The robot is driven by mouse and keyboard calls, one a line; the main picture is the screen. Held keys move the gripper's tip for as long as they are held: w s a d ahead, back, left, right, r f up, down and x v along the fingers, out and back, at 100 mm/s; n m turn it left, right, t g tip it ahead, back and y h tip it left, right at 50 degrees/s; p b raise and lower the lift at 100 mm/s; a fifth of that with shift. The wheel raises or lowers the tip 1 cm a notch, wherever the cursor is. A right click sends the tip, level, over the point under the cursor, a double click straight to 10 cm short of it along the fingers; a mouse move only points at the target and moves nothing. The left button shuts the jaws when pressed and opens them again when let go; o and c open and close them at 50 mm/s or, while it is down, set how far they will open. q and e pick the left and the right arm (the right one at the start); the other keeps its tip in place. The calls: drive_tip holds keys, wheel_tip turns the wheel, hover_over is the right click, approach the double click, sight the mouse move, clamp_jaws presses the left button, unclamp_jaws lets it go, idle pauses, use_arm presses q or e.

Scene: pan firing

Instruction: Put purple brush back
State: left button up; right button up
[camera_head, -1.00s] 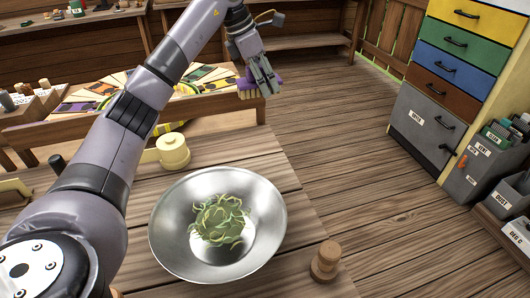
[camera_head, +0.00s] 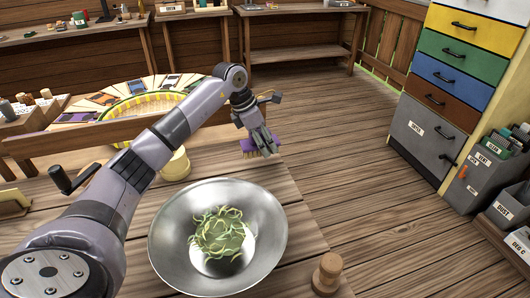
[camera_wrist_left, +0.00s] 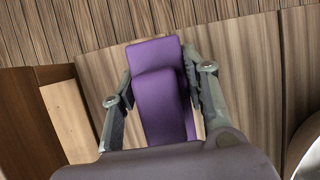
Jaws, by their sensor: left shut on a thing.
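The purple brush (camera_head: 248,147) is held by my left gripper (camera_head: 262,143), over the far right part of the wooden table, with its tan bristles facing down. In the left wrist view the brush's purple body (camera_wrist_left: 160,95) sits between the two fingers (camera_wrist_left: 158,100), which press on its sides. I cannot tell whether the bristles touch the table top. My right gripper is not in view.
A metal bowl (camera_head: 165,235) with green curly strips (camera_head: 216,232) stands on the table (camera_head: 300,215). A wooden peg-like piece (camera_head: 327,272) is at its lower right. A pale yellow pot (camera_head: 177,165) stands behind my arm. Coloured drawers (camera_head: 455,60) stand right.

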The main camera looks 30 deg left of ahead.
sight(265, 162)
use_arm(q)
drive_tip(key=shift+f, duration=2)
drive_tip(key=shift+f, duration=0.1)
drive_tip(key=shift+f, duration=0.15)
drive_tip(key=o, duration=1.1)
drive_tip(key=v, duration=1.7)
drive_tip(key=shift+w+r+b, duration=0.25)
drive_tip(key=shift+r+b, duration=0.1)
drive_tip(key=shift+r, duration=0.1)
drive_tip(key=shift+d, duration=0.1)
